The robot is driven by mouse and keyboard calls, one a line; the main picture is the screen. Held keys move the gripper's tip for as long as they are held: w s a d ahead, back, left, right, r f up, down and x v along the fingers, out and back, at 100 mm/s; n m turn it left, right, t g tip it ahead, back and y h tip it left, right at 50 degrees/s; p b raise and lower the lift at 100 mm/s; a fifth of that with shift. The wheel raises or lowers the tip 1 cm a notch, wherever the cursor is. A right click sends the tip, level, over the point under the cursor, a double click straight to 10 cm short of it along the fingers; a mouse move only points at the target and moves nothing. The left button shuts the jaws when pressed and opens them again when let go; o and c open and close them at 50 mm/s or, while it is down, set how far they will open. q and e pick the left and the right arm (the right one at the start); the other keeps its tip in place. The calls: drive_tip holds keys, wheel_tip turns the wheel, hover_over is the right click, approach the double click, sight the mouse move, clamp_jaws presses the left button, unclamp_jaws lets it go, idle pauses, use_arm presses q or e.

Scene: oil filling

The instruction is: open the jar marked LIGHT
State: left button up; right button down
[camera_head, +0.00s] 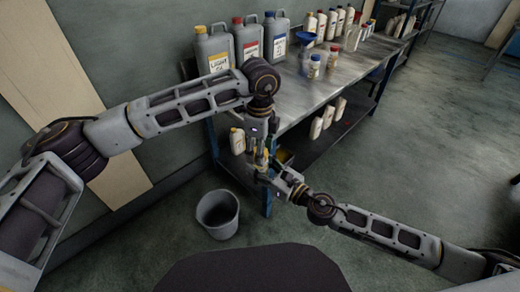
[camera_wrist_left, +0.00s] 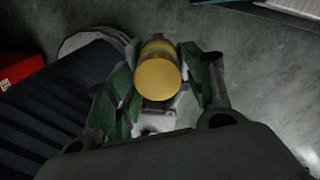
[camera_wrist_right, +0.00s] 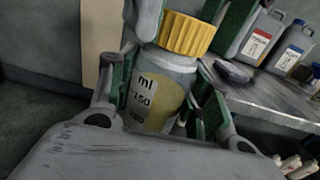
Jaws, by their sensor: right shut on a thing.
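A small jar (camera_wrist_right: 158,92) with a ribbed yellow lid (camera_wrist_right: 187,34) and a scale label reading "ml" is upright between the fingers of my right gripper (camera_wrist_right: 165,110), which is shut on its body. The word LIGHT is not visible on it. My left gripper (camera_head: 259,150) points down over the jar, with its fingers on both sides of the lid. In the left wrist view the round lid top (camera_wrist_left: 158,80) lies between the green finger pads; whether they press on it I cannot tell. The lid is on the jar. In the head view my right gripper (camera_head: 266,172) is just below the left.
The metal workbench (camera_head: 345,80) holds large grey cans with yellow (camera_head: 214,52), red (camera_head: 248,40) and blue (camera_head: 275,38) caps. A blue funnel (camera_head: 305,38), small jars (camera_head: 314,66) and bottles stand further right. A grey bucket (camera_head: 218,215) is on the floor left of the bench leg.

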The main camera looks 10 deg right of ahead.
use_arm(q)
drive_tip(key=shift+o, duration=0.5)
drive_tip(key=shift+s+r, duration=0.1)
drive_tip(key=shift+r, duration=2.15)
drive_tip(key=shift+c, duration=0.3)
